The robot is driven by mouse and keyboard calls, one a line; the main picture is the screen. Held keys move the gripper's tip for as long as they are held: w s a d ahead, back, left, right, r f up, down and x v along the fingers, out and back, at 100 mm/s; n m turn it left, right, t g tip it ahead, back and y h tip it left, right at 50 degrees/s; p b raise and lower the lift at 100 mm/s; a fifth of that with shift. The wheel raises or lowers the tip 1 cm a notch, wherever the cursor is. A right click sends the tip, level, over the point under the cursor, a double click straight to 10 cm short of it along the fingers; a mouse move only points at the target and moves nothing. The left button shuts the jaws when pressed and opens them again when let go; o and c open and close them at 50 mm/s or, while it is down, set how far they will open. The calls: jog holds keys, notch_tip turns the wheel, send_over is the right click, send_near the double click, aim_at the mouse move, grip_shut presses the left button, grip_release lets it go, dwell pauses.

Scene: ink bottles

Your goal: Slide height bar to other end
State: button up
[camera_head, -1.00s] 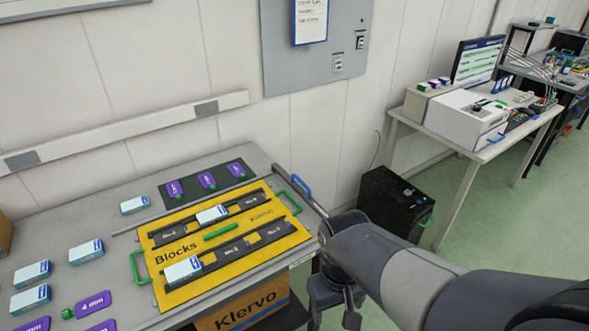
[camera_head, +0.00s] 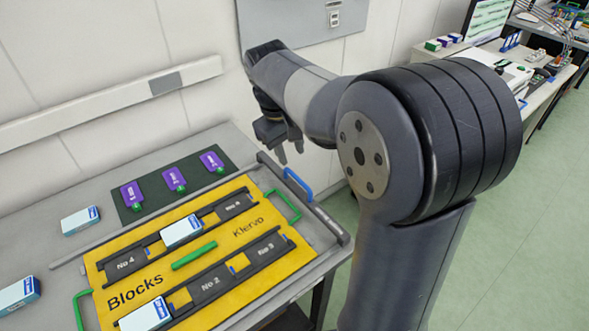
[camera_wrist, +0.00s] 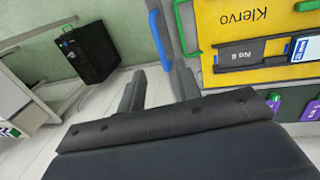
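A grey bar (camera_head: 325,222) runs along the right end of the table, with a blue handle (camera_head: 298,183) on it; I take this to be the height bar. My gripper (camera_head: 291,156) hangs just above and behind the blue handle in the head view, fingers pointing down. In the wrist view, my gripper's (camera_wrist: 160,88) two fingers stand apart with nothing between them. The blue handle (camera_wrist: 158,40) and the grey bar (camera_wrist: 180,35) lie beyond the fingertips there. The fingers look clear of the handle, though the exact gap cannot be told.
A yellow Klervo board (camera_head: 135,262) with green handles and white-blue boxes lies left of the bar. A dark mat (camera_head: 150,207) with purple tags lies behind it. The wall stands close behind the table. A black case (camera_wrist: 90,50) stands on the floor beyond the table.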

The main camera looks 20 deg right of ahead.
aim_at(297, 178)
jog(key=f, duration=0.2)
jog(key=d+f, duration=0.1)
jog(key=f, duration=0.5)
jog(key=shift+w+d+f, duration=0.15)
jog(key=shift+w+d, duration=0.15)
jog(key=shift+w, duration=0.05)
grip_shut()
